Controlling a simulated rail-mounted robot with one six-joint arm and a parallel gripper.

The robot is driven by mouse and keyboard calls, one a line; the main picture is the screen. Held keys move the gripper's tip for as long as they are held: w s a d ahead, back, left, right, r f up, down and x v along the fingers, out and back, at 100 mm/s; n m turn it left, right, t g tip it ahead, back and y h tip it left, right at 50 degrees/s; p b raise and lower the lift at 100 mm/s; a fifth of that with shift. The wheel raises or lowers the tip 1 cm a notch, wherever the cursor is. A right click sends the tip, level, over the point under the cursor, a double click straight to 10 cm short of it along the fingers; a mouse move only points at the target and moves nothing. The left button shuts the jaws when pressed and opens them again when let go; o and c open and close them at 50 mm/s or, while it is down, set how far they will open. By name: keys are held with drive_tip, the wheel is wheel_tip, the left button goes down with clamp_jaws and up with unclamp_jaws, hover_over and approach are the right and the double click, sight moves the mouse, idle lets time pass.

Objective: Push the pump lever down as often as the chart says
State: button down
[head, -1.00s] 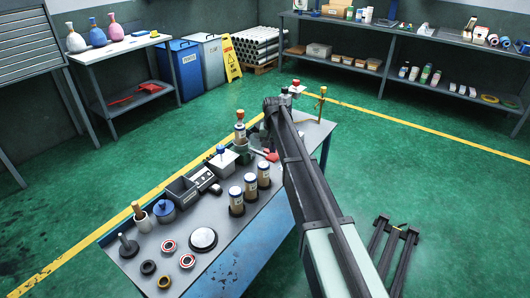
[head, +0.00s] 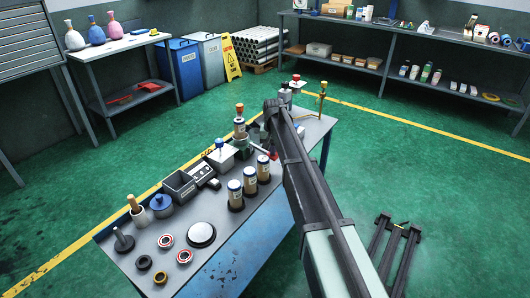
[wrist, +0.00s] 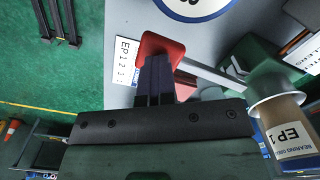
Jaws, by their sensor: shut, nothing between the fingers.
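The pump lever's red handle (wrist: 163,45) is at the top centre of the wrist view, on a grey rod (wrist: 215,77) running right toward the green pump body (wrist: 255,60). In the head view the red handle (head: 274,155) shows just left of my arm, with the green pump (head: 242,145) behind it. My gripper (wrist: 156,62) is shut and empty, its fingertips at the handle's near edge. I cannot tell if they touch. A white card (wrist: 123,62) marked "EP 1 2" lies left of the handle, partly cut by it. The gripper is hidden in the head view.
A canister labelled "EP 1" (wrist: 288,138) stands close on the right in the wrist view. Capped jars (head: 235,195), a grey box (head: 180,186) and several rings stand along the bench (head: 225,265).

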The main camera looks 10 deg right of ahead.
drive_tip(key=shift+w+a+f+b, duration=0.1)
drive_tip(key=shift+f+b, duration=0.8)
drive_tip(key=shift+f, duration=0.2)
wheel_tip(320, 180, up, 6)
drive_tip(key=p, duration=0.6)
drive_tip(key=shift+f, duration=0.1)
drive_tip(key=s+r+n+p, duration=0.1)
drive_tip(key=s+r+p, duration=0.1)
drive_tip(key=s, duration=1)
drive_tip(key=s+r+n+p, duration=0.1)
drive_tip(key=s+r+p, duration=0.2)
drive_tip(key=s, duration=0.9)
drive_tip(key=s+r+p, duration=0.2)
drive_tip(key=s, duration=1.1)
drive_tip(key=shift+r+n+p, duration=0.35)
drive_tip(key=shift+r+n, duration=0.05)
drive_tip(key=shift+w, duration=0.1)
